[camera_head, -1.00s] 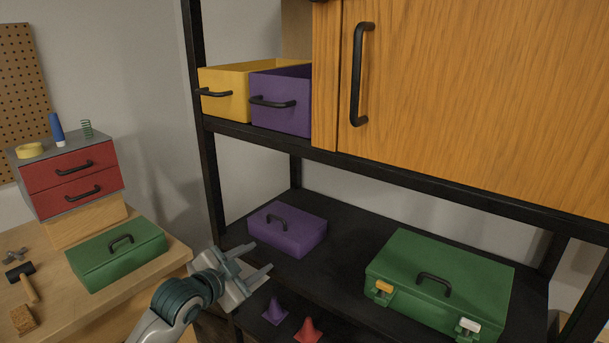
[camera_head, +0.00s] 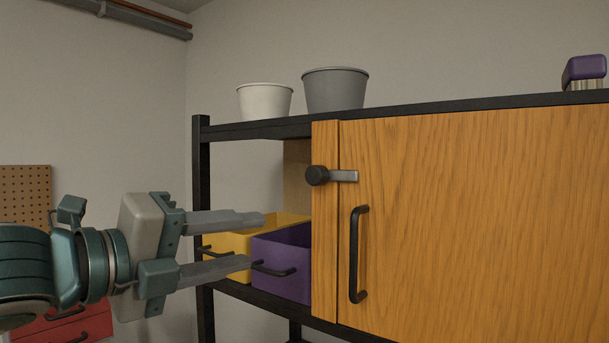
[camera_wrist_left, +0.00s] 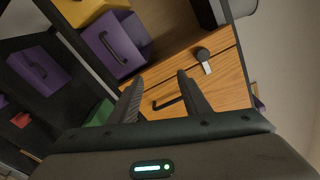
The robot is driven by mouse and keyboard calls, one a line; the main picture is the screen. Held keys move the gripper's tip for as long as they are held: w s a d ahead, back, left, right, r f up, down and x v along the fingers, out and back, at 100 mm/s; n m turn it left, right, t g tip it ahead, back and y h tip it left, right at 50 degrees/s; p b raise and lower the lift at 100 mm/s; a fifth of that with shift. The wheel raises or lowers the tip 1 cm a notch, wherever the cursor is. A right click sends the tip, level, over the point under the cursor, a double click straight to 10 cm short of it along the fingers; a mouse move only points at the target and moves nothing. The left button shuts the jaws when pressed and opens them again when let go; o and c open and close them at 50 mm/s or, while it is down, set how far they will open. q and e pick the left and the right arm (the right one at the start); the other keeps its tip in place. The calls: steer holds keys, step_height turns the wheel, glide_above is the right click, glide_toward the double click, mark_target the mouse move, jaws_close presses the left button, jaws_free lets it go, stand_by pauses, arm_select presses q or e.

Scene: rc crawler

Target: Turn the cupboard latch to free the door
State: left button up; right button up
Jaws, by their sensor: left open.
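The wooden cupboard door (camera_head: 480,220) is shut on the shelf rack. Its latch (camera_head: 332,176) has a dark round knob on the left frame strip and a grey bar lying level across the seam onto the door. A black vertical door handle (camera_head: 358,254) sits below it. My left gripper (camera_head: 258,241) is open and empty, to the left of the latch and a little lower, apart from it, in front of the bins. In the left wrist view the latch (camera_wrist_left: 203,60) shows beyond the open fingers (camera_wrist_left: 158,88), near the door handle (camera_wrist_left: 168,103). My right gripper is not in view.
A yellow bin (camera_head: 228,240) and a purple bin (camera_head: 288,262) stand left of the cupboard, behind my fingers. A white bucket (camera_head: 265,101) and a grey bucket (camera_head: 335,91) stand on top. A black rack post (camera_head: 203,170) rises at the left.

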mark_target(312, 175)
arm_select(q)
steer(key=s+a+r+m, duration=0.2)
steer(key=s+r+m, duration=0.2)
steer(key=s+r, duration=0.3)
steer(key=shift+s+r+t, duration=0.35)
steer(key=shift+r+t, duration=0.05)
steer(key=shift+r, duration=0.35)
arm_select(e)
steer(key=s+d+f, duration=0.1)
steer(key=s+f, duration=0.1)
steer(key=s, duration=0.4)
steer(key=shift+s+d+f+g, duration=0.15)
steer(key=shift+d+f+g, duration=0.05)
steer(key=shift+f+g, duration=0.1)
arm_select(q)
steer(key=shift+w, duration=0.1)
steer(key=p+x, duration=0.2)
steer(key=x, duration=0.6)
steer(key=p+x, duration=0.3)
steer(key=x, duration=0.4)
steer(key=shift+w+d+r+p, duration=0.2)
steer(key=shift+d+p, duration=0.15)
steer(key=shift+x, duration=0.8)
steer(key=shift+f, duration=0.1)
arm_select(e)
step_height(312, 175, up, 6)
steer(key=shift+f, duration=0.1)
arm_select(q)
steer(key=shift+c, duration=0.6)
steer(key=c, duration=0.9)
